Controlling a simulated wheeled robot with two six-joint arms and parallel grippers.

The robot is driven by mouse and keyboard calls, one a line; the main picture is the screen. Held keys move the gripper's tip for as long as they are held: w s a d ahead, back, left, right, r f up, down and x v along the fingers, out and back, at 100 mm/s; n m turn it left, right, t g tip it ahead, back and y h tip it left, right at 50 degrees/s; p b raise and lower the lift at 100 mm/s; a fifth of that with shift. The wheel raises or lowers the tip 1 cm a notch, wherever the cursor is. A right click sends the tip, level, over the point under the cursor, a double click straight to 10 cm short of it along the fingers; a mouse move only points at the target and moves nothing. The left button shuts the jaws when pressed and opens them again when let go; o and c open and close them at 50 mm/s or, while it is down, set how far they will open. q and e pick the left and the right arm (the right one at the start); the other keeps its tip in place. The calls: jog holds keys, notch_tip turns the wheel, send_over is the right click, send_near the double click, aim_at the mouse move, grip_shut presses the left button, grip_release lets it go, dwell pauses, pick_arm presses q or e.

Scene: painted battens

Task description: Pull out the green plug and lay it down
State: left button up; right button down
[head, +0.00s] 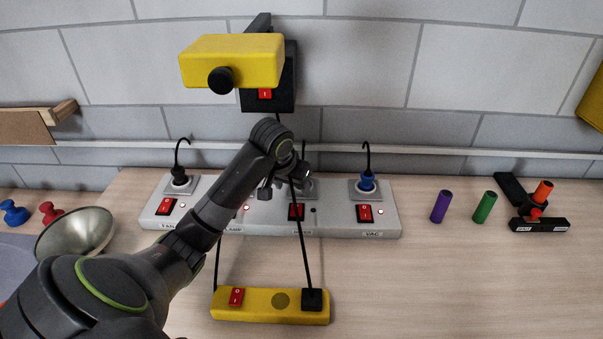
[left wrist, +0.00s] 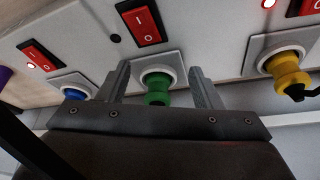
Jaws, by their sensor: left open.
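The green plug (left wrist: 157,92) sits in its round white socket in the left wrist view. In the head view my left arm hides it. My left gripper (left wrist: 161,84) is open, with one finger on each side of the green plug and visible gaps between; it also shows in the head view (head: 300,176) over the white power strip (head: 338,225). The red switch (left wrist: 142,22) beside the green plug has a dark indicator, while other indicators glow red. My right gripper is not in view.
A blue plug (head: 367,182) and a yellow plug (left wrist: 288,78) sit in neighbouring sockets. A yellow bar (head: 260,306) with cords lies in front. Purple (head: 441,206) and green (head: 485,206) cylinders stand at right. A metal bowl (head: 75,232) is at left. The front right table is clear.

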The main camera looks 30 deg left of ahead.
pick_arm(q)
jog(key=w, duration=0.3)
jog(key=w+a+p, duration=0.1)
jog(key=w, duration=0.1)
jog(key=shift+w+r, duration=0.1)
jog(key=shift+w, duration=0.6)
jog(key=shift+w+a+f, duration=0.15)
jog(key=shift+w+f, duration=0.05)
jog(key=shift+f, duration=0.5)
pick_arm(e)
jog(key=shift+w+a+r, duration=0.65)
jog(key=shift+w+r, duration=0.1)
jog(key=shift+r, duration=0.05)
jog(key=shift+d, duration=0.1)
pick_arm(q)
jog(key=shift+c, duration=0.6)
jog(key=c, duration=1)
jog(key=shift+c, duration=0.2)
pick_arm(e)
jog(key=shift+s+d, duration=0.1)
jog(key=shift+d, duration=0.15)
pick_arm(q)
jog(key=shift+r+p, duration=0.1)
jog(key=shift+p, duration=0.2)
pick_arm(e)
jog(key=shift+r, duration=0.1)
